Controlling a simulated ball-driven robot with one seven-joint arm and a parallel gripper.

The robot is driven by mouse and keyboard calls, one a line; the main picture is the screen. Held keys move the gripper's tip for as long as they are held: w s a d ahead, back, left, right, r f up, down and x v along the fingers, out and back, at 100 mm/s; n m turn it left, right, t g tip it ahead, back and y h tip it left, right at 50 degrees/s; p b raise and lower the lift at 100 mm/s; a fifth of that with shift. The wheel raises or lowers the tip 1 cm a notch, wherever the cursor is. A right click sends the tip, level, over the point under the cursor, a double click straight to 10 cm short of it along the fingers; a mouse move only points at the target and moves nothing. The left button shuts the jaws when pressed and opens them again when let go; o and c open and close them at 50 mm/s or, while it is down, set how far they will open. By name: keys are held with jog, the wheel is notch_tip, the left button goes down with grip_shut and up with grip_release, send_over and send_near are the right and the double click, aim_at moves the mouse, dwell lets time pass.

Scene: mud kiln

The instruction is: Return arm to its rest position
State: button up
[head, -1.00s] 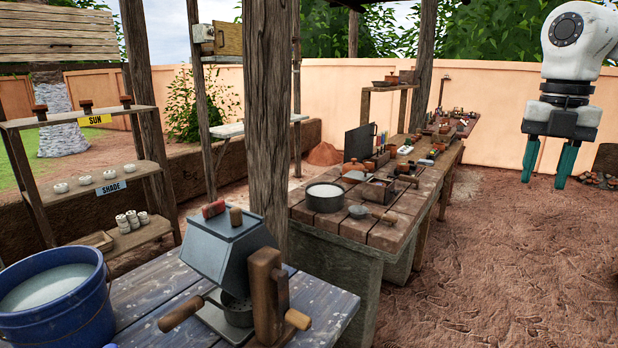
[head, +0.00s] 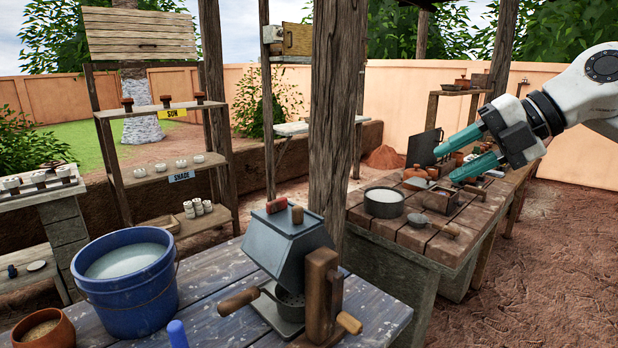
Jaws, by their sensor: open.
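My arm comes in from the right edge of the head view, white with a black wrist. My gripper (head: 448,162) has two green fingers that are apart, with nothing between them. The fingers point left. In the picture they lie over the far part of the brown work table (head: 402,232) and cover some small things there. I cannot tell how high above the table the gripper is.
A blue bucket (head: 128,280) and a grey hand-cranked machine (head: 288,245) stand on the near table (head: 215,318). A wooden post (head: 338,120) rises behind them. A shelf (head: 150,182) with SUN and SHADE labels stands at left. Bare ground (head: 540,265) lies open at right.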

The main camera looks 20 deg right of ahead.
jog(key=w+a+r+m+t+y, duration=0.1)
jog(key=w+a+r+t+y, duration=0.3)
jog(key=a+r+t+y, duration=0.75)
jog(key=w+d+f+m+t+h+p, duration=0.15)
jog(key=d+f+m+h, duration=0.4)
jog(key=m+h, duration=0.7)
jog(key=w+d+f+m+t+h, duration=0.3)
jog(key=f+m+h, duration=0.4)
jog(key=m+h, duration=0.6)
jog(key=s+f+m+g+y, duration=0.15)
jog(key=f+g, duration=0.25)
jog(key=f, duration=0.7)
jog(key=s+f+m+g+h, duration=0.1)
jog(key=s+f+m+g, duration=0.25)
jog(key=f, duration=0.75)
jog(key=s+a+f+g+y+p, duration=0.1)
jog(key=s+a+f+g+y, duration=0.2)
jog(key=s+f, duration=0.4)
jog(key=s+a+f+g+y, duration=0.1)
jog(key=s+a+f+g, duration=0.3)
jog(key=f, duration=0.6)
jog(key=s+a+f+n+g+y, duration=0.1)
jog(key=s+f+g, duration=0.3)
jog(key=s, duration=0.7)
jog(key=s+a+f+n+g+y, duration=0.1)
jog(key=s+f+g, duration=0.3)
jog(key=s, duration=0.7)
jog(key=shift+s+a+f+n+p, duration=0.25)
jog(key=shift+a+f+n+p, duration=0.15)
jog(key=shift+f, duration=0.35)
